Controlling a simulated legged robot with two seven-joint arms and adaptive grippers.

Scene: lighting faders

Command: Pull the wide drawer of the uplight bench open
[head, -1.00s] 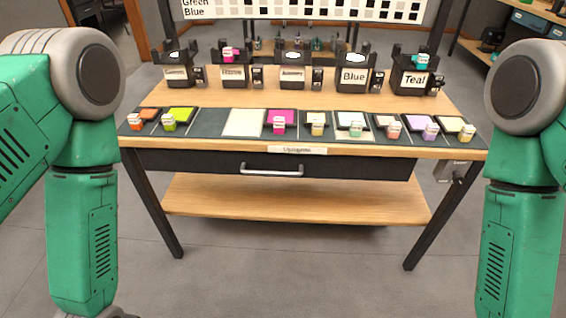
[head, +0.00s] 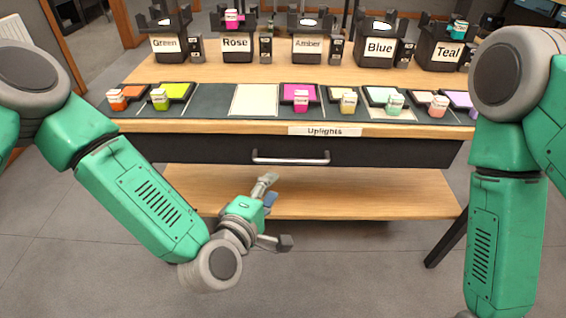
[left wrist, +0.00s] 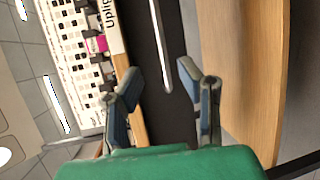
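The uplight bench has a wide black drawer (head: 205,151) under its wooden top, below the "Uplights" label (head: 324,131). The drawer front looks flush with the bench, so it appears closed. Its silver bar handle (head: 291,160) is at the middle of the front. My left gripper (head: 270,191) is just below and left of the handle in the head view, apart from it. In the left wrist view the fingers (left wrist: 160,75) are spread and empty, with the handle (left wrist: 158,45) ahead in line with the gap between them. My right gripper is out of view.
A wooden lower shelf (head: 400,198) lies below the drawer, behind my left gripper. Small coloured jars and pads line the bench front; labelled holders such as Rose (head: 237,44) and Blue (head: 380,48) stand behind. A dark bench leg (head: 447,237) stands at right.

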